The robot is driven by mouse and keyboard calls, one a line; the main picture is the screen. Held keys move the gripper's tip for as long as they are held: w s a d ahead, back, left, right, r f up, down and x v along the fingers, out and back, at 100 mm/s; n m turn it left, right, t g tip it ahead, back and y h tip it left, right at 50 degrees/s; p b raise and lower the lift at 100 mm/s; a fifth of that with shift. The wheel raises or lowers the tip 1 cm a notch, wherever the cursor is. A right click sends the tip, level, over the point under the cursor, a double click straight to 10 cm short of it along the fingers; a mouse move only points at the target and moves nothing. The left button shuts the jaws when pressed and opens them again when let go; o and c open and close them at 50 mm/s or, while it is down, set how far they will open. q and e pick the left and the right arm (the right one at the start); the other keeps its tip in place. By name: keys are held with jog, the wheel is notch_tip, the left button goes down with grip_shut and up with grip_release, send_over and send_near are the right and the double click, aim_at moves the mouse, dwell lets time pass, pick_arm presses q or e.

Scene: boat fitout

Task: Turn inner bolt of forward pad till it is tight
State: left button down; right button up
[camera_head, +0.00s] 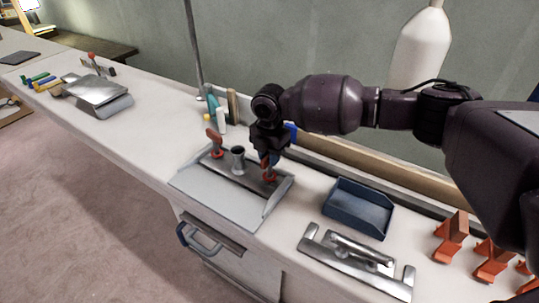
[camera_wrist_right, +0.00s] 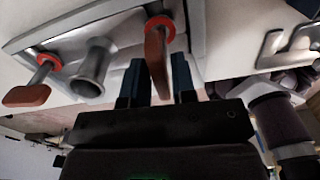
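A grey metal pad (camera_head: 222,197) with raised sides lies on the white counter in the head view. It carries a short metal tube (camera_head: 238,158) between two bolts with red-brown handles. One bolt (camera_head: 215,143) stands left of the tube, clear of my gripper. My right gripper (camera_head: 268,160) points down over the other bolt (camera_head: 269,174). In the right wrist view, this bolt's handle (camera_wrist_right: 156,55) with its red ring lies between my two blue fingers (camera_wrist_right: 160,85). Whether the fingers press on it is unclear. My left gripper is not in view.
A blue tray (camera_head: 345,214) and a metal bracket piece (camera_head: 350,262) lie to the right. Orange clamps (camera_head: 451,240) stand at the far right. Bottles (camera_head: 220,115) stand behind the pad. Another metal part (camera_head: 97,92) lies further left, with clear counter between.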

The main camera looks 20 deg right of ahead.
grip_shut()
